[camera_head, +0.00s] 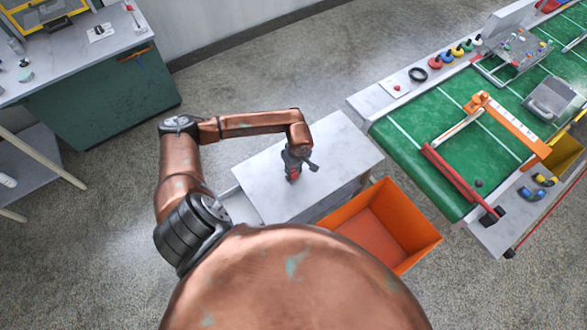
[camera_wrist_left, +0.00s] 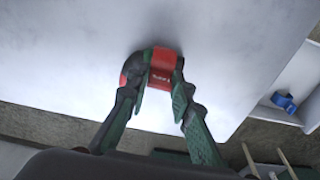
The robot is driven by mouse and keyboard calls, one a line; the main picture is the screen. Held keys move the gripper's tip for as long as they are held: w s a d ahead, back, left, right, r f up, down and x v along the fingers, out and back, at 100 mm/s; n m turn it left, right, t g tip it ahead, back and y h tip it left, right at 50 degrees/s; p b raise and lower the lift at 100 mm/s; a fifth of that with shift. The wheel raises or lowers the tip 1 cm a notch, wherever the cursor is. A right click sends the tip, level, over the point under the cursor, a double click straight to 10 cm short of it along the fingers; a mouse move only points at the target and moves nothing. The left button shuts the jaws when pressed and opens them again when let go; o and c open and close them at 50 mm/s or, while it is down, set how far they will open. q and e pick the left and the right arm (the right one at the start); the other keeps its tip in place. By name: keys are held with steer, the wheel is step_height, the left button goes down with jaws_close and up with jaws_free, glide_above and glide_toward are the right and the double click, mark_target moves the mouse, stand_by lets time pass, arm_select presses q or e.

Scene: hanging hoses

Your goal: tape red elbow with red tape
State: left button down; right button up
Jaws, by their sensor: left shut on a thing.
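My left gripper (camera_head: 295,165) is shut on a red and black piece (camera_head: 293,175) over the small white table. In the left wrist view the fingertips (camera_wrist_left: 160,80) grip this piece, which looks like the red elbow (camera_wrist_left: 163,68). It has a red band with small lettering, a black curved side and a red end at left. It is at or just above the white tabletop; I cannot tell whether it touches. A red round piece (camera_head: 435,63) stands in a row of coloured ones by the green surface; I cannot tell whether it is the red tape. My right gripper is not in view.
An orange bin (camera_head: 425,232) stands right of the white table (camera_head: 345,150). A green-topped workbench (camera_head: 425,130) with an orange and red frame is at right, with blue and yellow pieces (camera_head: 530,194). A blue piece (camera_wrist_left: 284,102) lies in a white tray.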

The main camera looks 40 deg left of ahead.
arm_select(q)
steer(key=shift+f+b, duration=0.35)
steer(key=shift+f, duration=0.1)
steer(key=shift+f+b, duration=0.35)
steer(key=shift+f, duration=0.05)
stand_by(0.3)
steer(key=c, duration=1.6)
jaws_free()
steer(key=shift+r, duration=0.2)
steer(key=r, duration=0.4)
steer(key=d+r, duration=0.1)
steer(key=r, duration=0.6)
steer(key=shift+s+d+r, duration=0.3)
